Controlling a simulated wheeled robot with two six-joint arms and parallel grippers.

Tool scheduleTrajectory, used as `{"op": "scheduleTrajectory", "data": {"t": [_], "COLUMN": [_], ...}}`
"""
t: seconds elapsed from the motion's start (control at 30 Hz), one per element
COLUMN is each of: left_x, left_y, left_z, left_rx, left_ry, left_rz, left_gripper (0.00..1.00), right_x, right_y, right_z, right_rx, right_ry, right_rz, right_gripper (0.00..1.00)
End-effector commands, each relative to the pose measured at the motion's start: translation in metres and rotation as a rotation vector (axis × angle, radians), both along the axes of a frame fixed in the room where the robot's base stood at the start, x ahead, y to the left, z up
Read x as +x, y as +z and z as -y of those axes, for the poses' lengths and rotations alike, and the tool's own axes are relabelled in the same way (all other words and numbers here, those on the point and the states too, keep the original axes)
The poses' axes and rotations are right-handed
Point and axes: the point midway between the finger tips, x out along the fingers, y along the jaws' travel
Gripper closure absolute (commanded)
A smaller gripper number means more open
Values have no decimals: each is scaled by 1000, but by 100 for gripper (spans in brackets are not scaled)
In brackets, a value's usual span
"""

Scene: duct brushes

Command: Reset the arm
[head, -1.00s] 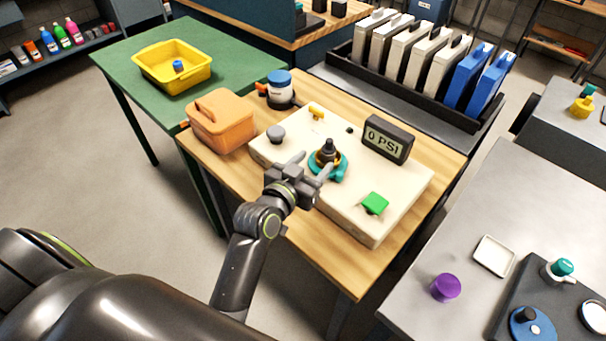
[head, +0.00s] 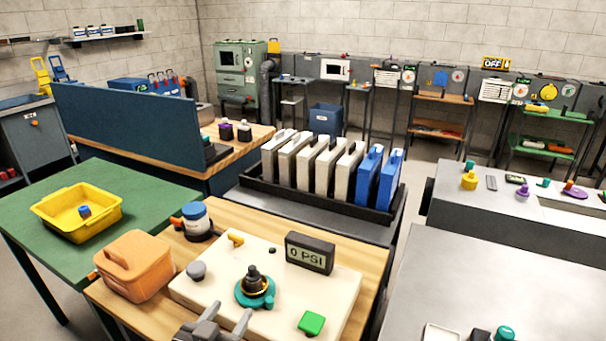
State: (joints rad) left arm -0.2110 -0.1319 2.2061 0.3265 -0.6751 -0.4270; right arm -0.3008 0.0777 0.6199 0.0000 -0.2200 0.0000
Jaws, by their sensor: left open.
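My left gripper (head: 221,326) is at the bottom edge of the head view, its two fingers apart and nothing between them. It is at the near edge of a cream panel board (head: 208,290), just in front of a teal-based fitting (head: 254,290) with a black and brass top, and looks apart from it. Most of my left arm is below the frame. My right gripper is not in view.
The board on the wooden table (head: 232,215) carries a display (head: 310,253) reading 0 PSI, a green knob (head: 311,323) and a grey knob (head: 196,270). An orange box (head: 134,268) stands left. A yellow tray (head: 78,212) sits on the green table. A black rack (head: 310,199) holds upright panels behind.

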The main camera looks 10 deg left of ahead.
Motion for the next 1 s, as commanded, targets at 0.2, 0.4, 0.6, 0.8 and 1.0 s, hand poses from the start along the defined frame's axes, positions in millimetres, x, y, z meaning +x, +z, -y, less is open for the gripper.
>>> {"op": "scheduleTrajectory", "data": {"t": [0.2,0.4,0.6,0.8,1.0], "left_x": [-65,-149,-219,-239,-229], "left_y": [-62,-106,-121,-149,-201], "left_z": [-30,-68,-99,-113,-118], "left_rx": [68,122,159,168,164], "left_ry": [13,105,222,280,274], "left_rz": [-341,-700,-952,-1064,-1085], "left_gripper": [47,47,47,47,47], "right_x": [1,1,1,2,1], "right_y": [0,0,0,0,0], "right_z": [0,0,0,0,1], "right_rx": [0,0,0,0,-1], "right_ry": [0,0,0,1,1], "right_rz": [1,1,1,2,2], "right_gripper": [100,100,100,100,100]}}
